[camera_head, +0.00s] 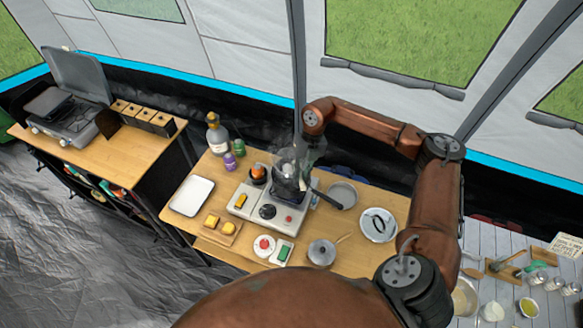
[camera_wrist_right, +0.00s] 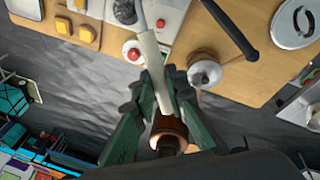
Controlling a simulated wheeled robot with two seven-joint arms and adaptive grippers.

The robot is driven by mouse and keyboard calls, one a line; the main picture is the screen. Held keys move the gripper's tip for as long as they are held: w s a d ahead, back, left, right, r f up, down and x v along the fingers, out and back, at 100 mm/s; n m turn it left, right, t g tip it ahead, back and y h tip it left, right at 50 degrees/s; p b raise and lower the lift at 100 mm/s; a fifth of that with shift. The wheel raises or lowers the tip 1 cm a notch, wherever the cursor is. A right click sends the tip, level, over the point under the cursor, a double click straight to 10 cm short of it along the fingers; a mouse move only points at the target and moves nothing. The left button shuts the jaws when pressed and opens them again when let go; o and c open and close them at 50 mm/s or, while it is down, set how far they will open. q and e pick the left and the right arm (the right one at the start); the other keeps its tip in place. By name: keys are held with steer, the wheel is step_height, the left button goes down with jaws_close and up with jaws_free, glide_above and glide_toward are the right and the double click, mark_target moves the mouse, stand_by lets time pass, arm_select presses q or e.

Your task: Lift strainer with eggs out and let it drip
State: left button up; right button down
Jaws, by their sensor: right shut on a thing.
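My right gripper (camera_head: 289,172) is above the stove, at the steaming pot. In the right wrist view, my right gripper (camera_wrist_right: 157,98) is shut on a long pale handle (camera_wrist_right: 150,62) that runs up toward the stove; I take it to be the strainer's handle. The strainer's basket and any eggs in it cannot be made out behind the gripper and steam. The pot's black handle (camera_head: 327,199) sticks out to the right and also shows in the right wrist view (camera_wrist_right: 230,30). My left gripper is not in view.

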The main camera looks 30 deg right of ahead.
steer(key=shift+r, duration=0.15)
steer(key=shift+r+p, duration=1.4)
steer(key=shift+r, duration=1.1)
steer(key=shift+f, duration=0.1)
